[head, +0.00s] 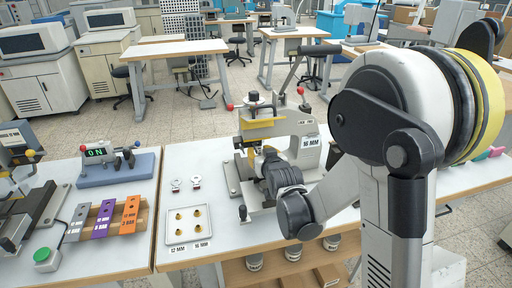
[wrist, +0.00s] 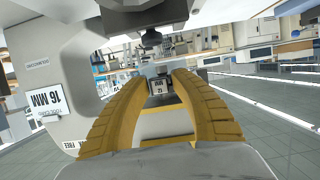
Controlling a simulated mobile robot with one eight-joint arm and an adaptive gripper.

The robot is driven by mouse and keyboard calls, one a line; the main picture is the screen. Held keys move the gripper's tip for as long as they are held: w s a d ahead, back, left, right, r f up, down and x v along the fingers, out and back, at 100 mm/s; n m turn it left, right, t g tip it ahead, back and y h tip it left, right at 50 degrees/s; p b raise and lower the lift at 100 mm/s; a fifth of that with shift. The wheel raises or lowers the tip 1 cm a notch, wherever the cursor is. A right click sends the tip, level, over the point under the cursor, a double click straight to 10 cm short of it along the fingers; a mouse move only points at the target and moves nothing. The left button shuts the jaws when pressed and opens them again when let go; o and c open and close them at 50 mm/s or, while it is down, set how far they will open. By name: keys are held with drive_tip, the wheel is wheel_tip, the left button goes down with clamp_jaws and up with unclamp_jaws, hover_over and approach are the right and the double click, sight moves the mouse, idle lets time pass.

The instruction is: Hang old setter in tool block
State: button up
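My gripper (head: 258,160) is at the press (head: 306,155), which carries a 16 MM label. In the wrist view its two yellow fingers (wrist: 164,76) stand on either side of a small grey labelled block (wrist: 161,86), seemingly the setter. The fingertips look close to its sides, but I cannot tell whether they grip it. The wrist picture is upside down. A dark round part (wrist: 151,38) of the press lies apart from the block. In the head view the setter is hidden by my arm and gripper. A block (head: 75,236) holding grey, purple and orange labelled pieces stands on the left table.
A white tray (head: 172,238) with several brass pieces, marked 12 MM and 16 MM, lies left of the press. Two small metal parts (head: 195,182) lie behind it. A gauge (head: 97,153) and a green button (head: 46,258) are on the left table.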

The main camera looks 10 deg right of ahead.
clamp_jaws()
drive_tip(key=shift+s, duration=0.1)
drive_tip(key=shift+s+b, duration=0.35)
drive_tip(key=shift+s, duration=1.8)
drive_tip(key=shift+s, duration=0.1)
drive_tip(key=shift+s, duration=2.15)
